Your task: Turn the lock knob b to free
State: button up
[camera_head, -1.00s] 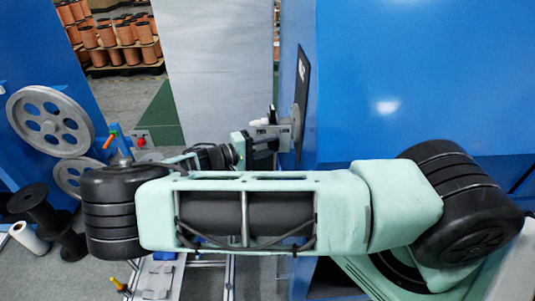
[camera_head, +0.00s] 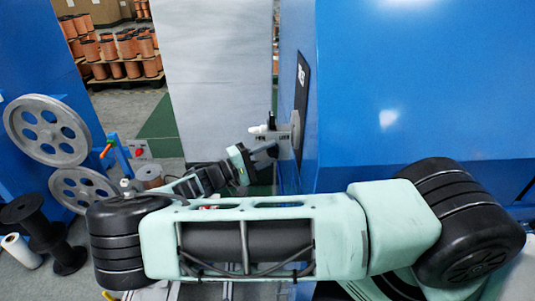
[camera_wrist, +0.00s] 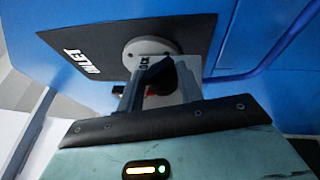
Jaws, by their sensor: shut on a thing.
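In the wrist view a black knob (camera_wrist: 160,79) sits between the two grey fingers of my gripper (camera_wrist: 161,90), which is shut on it. Lettering that seems to read "LOCK" shows just beside the knob. Behind it is a round grey disc (camera_wrist: 147,47) on a black plate (camera_wrist: 90,42) with white letters. In the head view my gripper (camera_head: 264,152) is tilted, just below a grey bracket (camera_head: 273,134) with a white-topped part. The knob itself is hidden there. No mark that names it b is readable.
A blue machine wall (camera_head: 420,90) fills the right side. Grey spoked pulleys (camera_head: 48,130) and black spools (camera_head: 45,228) stand at the left. A pale panel (camera_head: 215,80) stands behind, with copper spools (camera_head: 120,55) on a pallet at the back.

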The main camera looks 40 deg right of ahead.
jog(key=o, duration=0.9)
jog(key=shift+a+f, duration=0.1)
jog(key=shift+f, duration=0.2)
jog(key=shift+r, duration=0.1)
jog(key=shift+b+v, duration=2.65)
jog(key=shift+v, duration=6.05)
jog(key=shift+s, duration=0.1)
